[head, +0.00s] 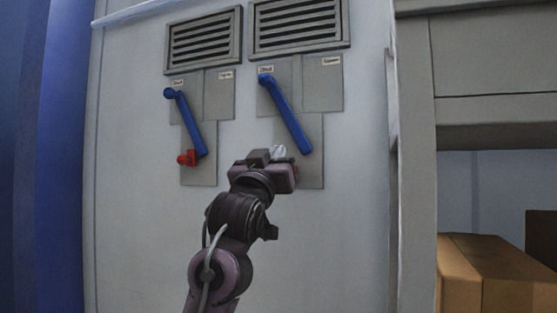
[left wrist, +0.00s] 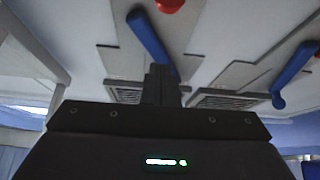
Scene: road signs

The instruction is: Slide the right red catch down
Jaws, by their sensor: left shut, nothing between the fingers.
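The right red catch (left wrist: 170,4) shows at the top edge of the left wrist view, which sees the panel upside down. My left gripper (head: 279,154) is shut and empty, in front of the lower part of the right lever plate. Its closed fingers (left wrist: 162,85) overlap the lever in the wrist view; I cannot tell whether they touch it. My right gripper is in neither view.
The left blue lever (head: 187,122) has its own red catch (head: 187,158) at its lower end. Slatted vents (head: 204,40) sit above the plates. A blue wall (head: 45,150) is at the left, and a shelf with cardboard boxes (head: 505,265) at the right.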

